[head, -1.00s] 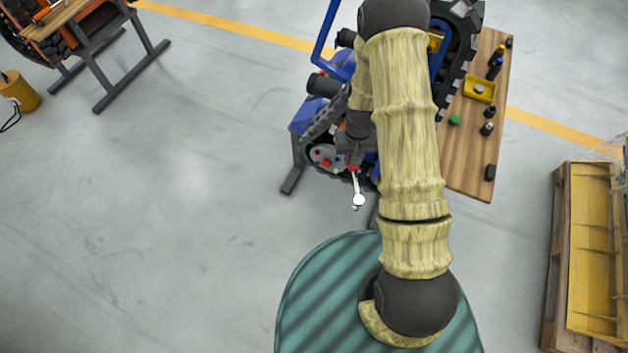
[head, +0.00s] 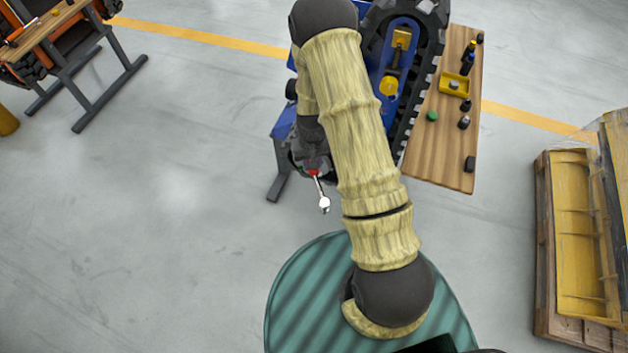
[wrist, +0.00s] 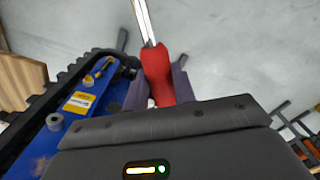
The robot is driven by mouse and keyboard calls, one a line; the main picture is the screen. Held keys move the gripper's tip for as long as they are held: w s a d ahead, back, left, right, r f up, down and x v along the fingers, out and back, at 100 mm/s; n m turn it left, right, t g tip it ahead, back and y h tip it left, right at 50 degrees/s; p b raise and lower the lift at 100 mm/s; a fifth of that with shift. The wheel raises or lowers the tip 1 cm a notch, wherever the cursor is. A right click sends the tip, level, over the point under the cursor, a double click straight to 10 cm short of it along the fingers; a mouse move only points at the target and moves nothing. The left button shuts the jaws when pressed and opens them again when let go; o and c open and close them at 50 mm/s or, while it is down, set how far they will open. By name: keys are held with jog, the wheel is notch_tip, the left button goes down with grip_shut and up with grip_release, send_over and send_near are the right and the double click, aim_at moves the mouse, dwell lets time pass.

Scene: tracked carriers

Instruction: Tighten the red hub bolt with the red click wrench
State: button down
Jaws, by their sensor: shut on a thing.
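My gripper (head: 313,164) is shut on the handle, beside the near end of the blue tracked carrier (head: 385,75). The carrier also shows at the left of the wrist view (wrist: 85,110). I cannot make out the red hub bolt in either current view; my arm and gripper cover part of the carrier.
A wooden bench (head: 445,165) with a yellow tray (head: 454,86), a green cap (head: 432,116) and several small dark items stands right of the carrier. A pallet with yellow parts (head: 572,240) is far right. Open floor lies left; another stand (head: 75,70) is upper left.

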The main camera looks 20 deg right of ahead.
jog(key=w+d+f+m+t+h+b, duration=0.1)
jog(key=f+m+t+b, duration=0.4)
jog(key=b, duration=1.3)
jog(key=w+d+f+m+t+h+b, duration=0.1)
jog(key=w+f+m+t+h+b, duration=0.3)
jog(key=f+b, duration=0.7)
jog(key=w+d+f+m+t+h+b, duration=0.1)
jog(key=w+f+m+t+h+b, duration=0.2)
jog(key=f+m+b, duration=0.6)
jog(key=t+h+b, duration=0.2)
jog(key=b, duration=1.3)
jog(key=shift+t+h+b, duration=0.3)
jog(key=shift+b, duration=0.05)
jog(key=shift+d, duration=0.1)
jog(key=shift+s, duration=0.1)
